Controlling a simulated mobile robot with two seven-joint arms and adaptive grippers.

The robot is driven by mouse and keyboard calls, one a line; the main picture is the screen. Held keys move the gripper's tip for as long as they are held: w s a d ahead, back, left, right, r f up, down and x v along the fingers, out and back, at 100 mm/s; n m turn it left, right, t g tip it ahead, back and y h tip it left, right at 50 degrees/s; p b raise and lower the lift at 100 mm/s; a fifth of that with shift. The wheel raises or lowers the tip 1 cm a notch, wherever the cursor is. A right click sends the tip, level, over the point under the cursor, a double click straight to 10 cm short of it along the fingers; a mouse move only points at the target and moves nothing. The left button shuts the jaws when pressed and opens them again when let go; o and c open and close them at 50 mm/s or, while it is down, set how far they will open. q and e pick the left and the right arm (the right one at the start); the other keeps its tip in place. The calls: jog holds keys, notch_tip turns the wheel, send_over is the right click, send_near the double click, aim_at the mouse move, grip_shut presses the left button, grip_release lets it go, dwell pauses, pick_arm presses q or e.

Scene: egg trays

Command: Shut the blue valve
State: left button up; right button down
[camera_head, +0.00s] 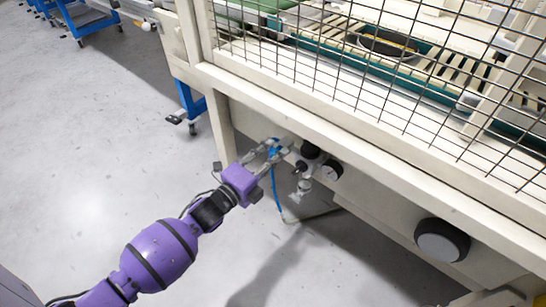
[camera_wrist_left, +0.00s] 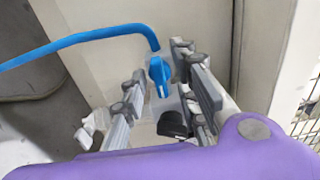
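The blue valve (camera_wrist_left: 159,72) is a small blue knob on a grey fitting, standing between the two fingers of my left gripper in the left wrist view. In the head view the blue valve (camera_head: 274,146) is small and partly covered by the fingers. My left gripper (camera_head: 276,149) is open around it, with a gap showing between the fingers and the knob. The left gripper (camera_wrist_left: 165,85) also shows its fingers on both sides in the left wrist view. A blue hose (camera_wrist_left: 85,37) runs from the valve's area to the left. My right gripper is not in view.
Black-and-white gauges and a regulator (camera_head: 310,150) sit just right of the valve on the cream machine frame (camera_head: 350,145). A wire mesh guard (camera_head: 390,75) rises above it. A round black knob (camera_head: 442,240) is further right.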

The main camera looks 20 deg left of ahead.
pick_arm(q)
grip_shut()
jog(key=shift+r, duration=0.1)
